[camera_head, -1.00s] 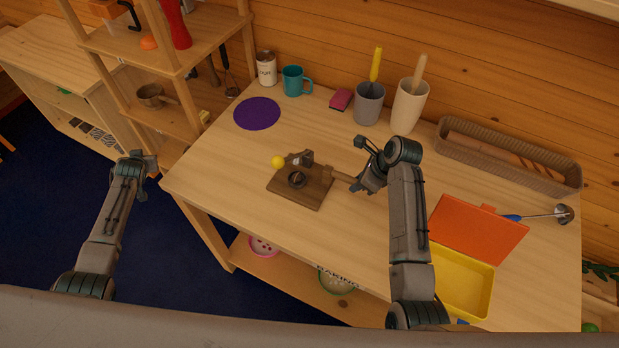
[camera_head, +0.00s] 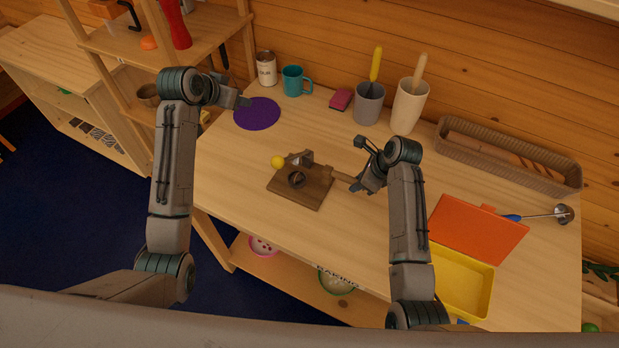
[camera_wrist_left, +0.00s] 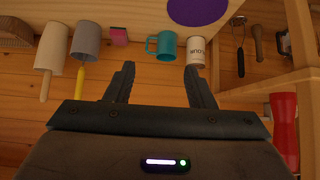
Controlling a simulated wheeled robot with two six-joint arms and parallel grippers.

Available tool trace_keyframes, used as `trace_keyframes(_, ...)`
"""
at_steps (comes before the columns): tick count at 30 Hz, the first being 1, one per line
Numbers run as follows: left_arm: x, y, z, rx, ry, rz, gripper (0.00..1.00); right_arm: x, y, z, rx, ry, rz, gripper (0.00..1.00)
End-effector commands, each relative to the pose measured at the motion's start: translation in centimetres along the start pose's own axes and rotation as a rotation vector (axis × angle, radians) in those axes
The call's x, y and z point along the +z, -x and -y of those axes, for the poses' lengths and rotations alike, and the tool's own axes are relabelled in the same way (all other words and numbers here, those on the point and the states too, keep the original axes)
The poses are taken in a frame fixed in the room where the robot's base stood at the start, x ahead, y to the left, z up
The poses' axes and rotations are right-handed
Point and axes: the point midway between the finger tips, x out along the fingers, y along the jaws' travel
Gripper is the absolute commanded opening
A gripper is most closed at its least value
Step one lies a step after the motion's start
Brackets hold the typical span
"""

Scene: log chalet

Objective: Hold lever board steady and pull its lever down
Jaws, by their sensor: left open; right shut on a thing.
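The lever board (camera_head: 312,191) is a dark wooden block with a handle, lying on the table. Its lever ends in a yellow ball (camera_head: 278,162) on the board's left side, near a metal bracket. My right gripper (camera_head: 359,181) is shut on the board's handle at its right end. My left gripper (camera_head: 243,96) is raised above the table's left part, near the purple disc and apart from the board. In the left wrist view its two fingers (camera_wrist_left: 158,84) are spread with nothing between them.
A purple round mat (camera_head: 258,114), a teal mug (camera_head: 294,81) and a white can (camera_head: 266,68) stand at the back left. A grey cup (camera_head: 369,104) and a cream cup (camera_head: 408,106) hold tools. An orange lid (camera_head: 477,229) and yellow box (camera_head: 462,282) lie right. Shelves rise at left.

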Motion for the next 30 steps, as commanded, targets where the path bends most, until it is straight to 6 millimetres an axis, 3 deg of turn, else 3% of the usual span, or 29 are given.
trace_keyframes(4, -0.5, 0.7, -1.2, 0.026, -0.025, -0.001, 0.49, 0.0, 0.0, 0.0, 0.000, 0.000, -0.001, 0.00)
trace_keyframes(8, -0.6, 0.0, -1.3, 0.029, -0.027, -0.001, 0.49, 0.0, 0.0, 0.0, 0.000, 0.000, -0.001, 0.00)
trace_keyframes(21, -0.6, -6.2, -1.4, 0.027, -0.025, 0.000, 0.49, 0.0, 0.0, 0.0, 0.000, 0.000, -0.001, 0.00)
trace_keyframes(30, -0.6, -8.8, -1.5, 0.027, -0.026, -0.001, 0.49, 0.0, 0.0, 0.0, 0.000, 0.000, -0.001, 0.00)
